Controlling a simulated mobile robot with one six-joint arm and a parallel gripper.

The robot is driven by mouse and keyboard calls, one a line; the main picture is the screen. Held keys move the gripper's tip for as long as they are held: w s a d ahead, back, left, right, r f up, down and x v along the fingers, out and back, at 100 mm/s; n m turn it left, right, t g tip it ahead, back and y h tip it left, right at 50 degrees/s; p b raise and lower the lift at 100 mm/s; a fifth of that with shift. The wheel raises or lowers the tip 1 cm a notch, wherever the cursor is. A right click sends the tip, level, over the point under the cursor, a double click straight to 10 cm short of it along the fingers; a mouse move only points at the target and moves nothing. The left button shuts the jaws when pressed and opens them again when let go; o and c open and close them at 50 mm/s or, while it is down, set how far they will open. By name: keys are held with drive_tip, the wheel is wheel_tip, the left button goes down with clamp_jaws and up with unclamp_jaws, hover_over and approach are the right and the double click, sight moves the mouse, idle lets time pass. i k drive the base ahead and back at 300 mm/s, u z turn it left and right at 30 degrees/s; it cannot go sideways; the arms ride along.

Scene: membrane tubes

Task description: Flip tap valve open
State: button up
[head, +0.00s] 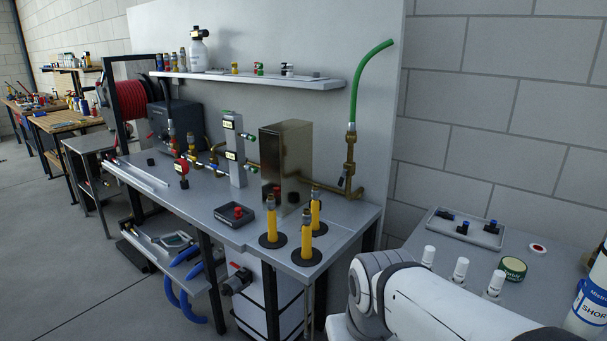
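A brass tap (350,165) stands upright at the right end of the workbench, against the back panel. A green hose (357,85) rises from its top and curves right. A small dark lever (342,182) appears to hang at the tap's lower left; its exact angle is too small to tell. A brass pipe (325,187) runs left from the tap's base towards a metal box (286,160). My white arm shows at the lower right, well apart from the tap. My gripper is out of view.
Several yellow tubes stand on round black bases (307,257) at the bench's front right corner. A black tray (234,215) lies left of them. A side table (400,245) at right carries white-capped bottles (461,269) and a grey tray (465,228). A shelf (250,78) hangs above.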

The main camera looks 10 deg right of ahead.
sight(340, 182)
drive_tip(key=i, duration=0.9)
drive_tip(key=z, duration=0.05)
